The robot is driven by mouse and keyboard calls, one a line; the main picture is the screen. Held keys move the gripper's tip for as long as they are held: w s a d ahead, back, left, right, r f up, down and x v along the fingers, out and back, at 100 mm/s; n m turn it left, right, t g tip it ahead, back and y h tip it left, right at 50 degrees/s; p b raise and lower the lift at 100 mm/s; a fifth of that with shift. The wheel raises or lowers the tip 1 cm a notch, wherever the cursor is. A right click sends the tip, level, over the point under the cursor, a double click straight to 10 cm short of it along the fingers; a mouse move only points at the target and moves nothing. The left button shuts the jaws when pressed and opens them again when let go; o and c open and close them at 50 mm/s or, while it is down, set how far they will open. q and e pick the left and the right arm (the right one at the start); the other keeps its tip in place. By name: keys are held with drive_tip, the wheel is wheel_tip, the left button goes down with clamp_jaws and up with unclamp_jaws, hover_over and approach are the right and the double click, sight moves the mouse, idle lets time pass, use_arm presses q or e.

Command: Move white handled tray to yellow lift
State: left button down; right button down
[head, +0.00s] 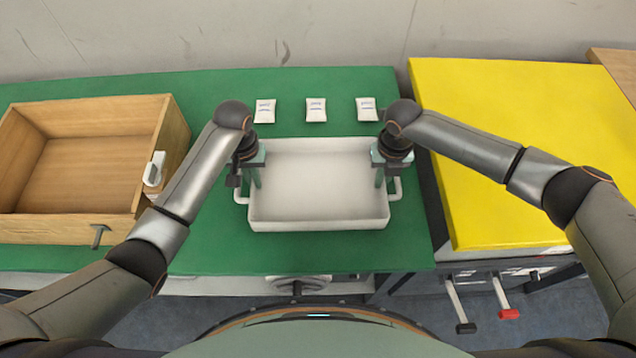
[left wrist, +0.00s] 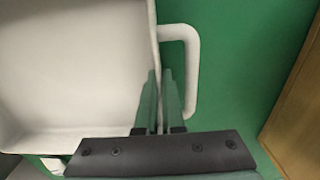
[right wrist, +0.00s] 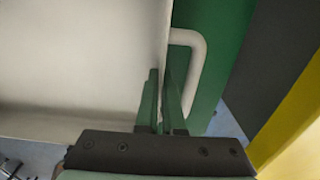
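The white handled tray (head: 318,222) is empty and level over the green table, in the middle of the head view. I cannot tell whether it touches the table. My left gripper (head: 255,182) is at its left wall, with one finger on each side, closed on it; the left handle (left wrist: 193,70) shows beside the fingers in the left wrist view. My right gripper (head: 384,180) grips the right wall likewise, near the right handle (right wrist: 195,70). The yellow lift (head: 515,140) stands to the right, its flat top bare.
The green table (head: 215,250) carries a wooden box (head: 65,228) at left and three small white packets (head: 316,110) behind the tray. A white device (head: 154,168) is at the box's right side. A narrow dark gap separates table and lift. A red-tipped lever (head: 507,312) is below the lift.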

use_arm(q)
drive_tip(key=shift+r, duration=0.1)
use_arm(e)
drive_tip(key=shift+r, duration=0.1)
